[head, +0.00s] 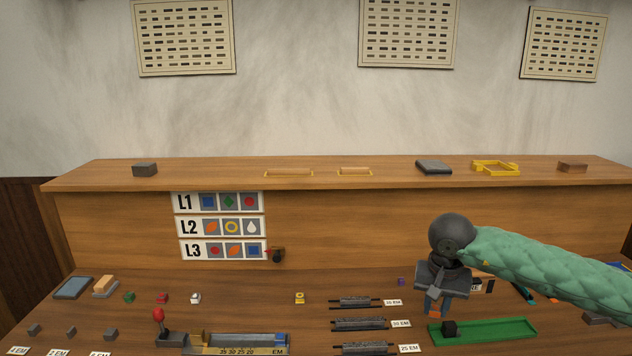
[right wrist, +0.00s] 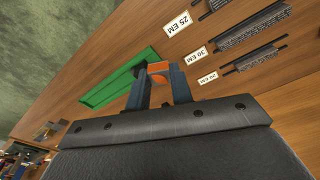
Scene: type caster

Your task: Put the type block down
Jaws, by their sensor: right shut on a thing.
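My right gripper (head: 437,305) hangs over the right part of the bench, fingers pointing down. It is shut on a small type block with an orange face (head: 434,314). In the right wrist view the orange block (right wrist: 159,68) shows between the two fingertips (right wrist: 160,84). The block appears above the bench, near the back left end of the green tray (head: 500,329); the gap beneath it is hard to judge. The tray also shows in the right wrist view (right wrist: 108,90). A dark block (head: 449,328) is at the tray's left end. My left gripper is not in view.
Dark spacing racks (head: 361,324) with EM labels lie left of the tray. A composing stick (head: 240,343) and red-knobbed lever (head: 159,318) are farther left. Small coloured blocks, including a yellow one (head: 300,298), stand along the bench. A raised shelf (head: 350,182) runs behind.

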